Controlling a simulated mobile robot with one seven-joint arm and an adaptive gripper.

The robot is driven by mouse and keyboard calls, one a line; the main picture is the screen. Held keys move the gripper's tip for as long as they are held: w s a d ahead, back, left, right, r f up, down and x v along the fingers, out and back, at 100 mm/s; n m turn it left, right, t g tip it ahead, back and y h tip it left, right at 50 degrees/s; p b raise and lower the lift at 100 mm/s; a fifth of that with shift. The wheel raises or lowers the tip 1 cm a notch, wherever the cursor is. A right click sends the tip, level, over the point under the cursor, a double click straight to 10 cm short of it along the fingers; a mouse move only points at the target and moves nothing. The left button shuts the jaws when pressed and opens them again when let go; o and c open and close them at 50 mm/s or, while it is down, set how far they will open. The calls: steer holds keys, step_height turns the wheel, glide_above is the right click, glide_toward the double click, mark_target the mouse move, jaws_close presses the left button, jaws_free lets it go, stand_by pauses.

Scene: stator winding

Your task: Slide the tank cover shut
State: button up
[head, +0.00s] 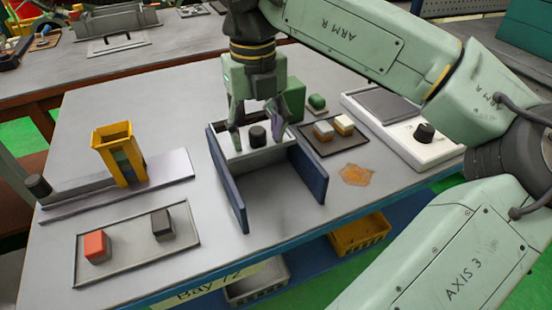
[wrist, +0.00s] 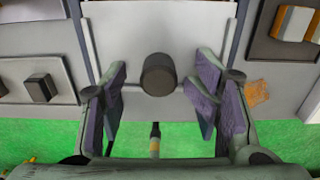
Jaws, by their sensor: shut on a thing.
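The tank (head: 228,190) has two dark blue side walls and stands near the middle of the table. Its white cover (head: 237,150) lies between the walls at the far end, with a dark round knob (head: 257,135) on it. The grey space between the walls on the near side is uncovered. My gripper (head: 256,132) points down at the cover with one finger on each side of the knob and is shut on it. In the wrist view the knob (wrist: 158,74) shows between the purple finger pads; the exact contact is hard to see.
A tray with light blocks (head: 334,130) and an orange stain (head: 357,175) lie right of the tank. A yellow holder (head: 118,155) and a tray with red and black blocks (head: 137,240) are on the left. A white control panel (head: 410,140) stands at the right.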

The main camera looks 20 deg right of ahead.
steer(key=shift+w+a+f, duration=0.1)
steer(key=shift+w, duration=0.65)
steer(key=shift+w+a+f, duration=0.1)
steer(key=shift+w, duration=0.6)
steer(key=shift+o, duration=1.2)
steer(key=shift+c, duration=0.5)
steer(key=shift+r+p, duration=0.15)
steer(key=shift+p, duration=0.15)
steer(key=shift+d+r+p, duration=0.1)
steer(key=shift+r+p, duration=2)
steer(key=shift+r, duration=0.95)
steer(key=shift+f, duration=0.15)
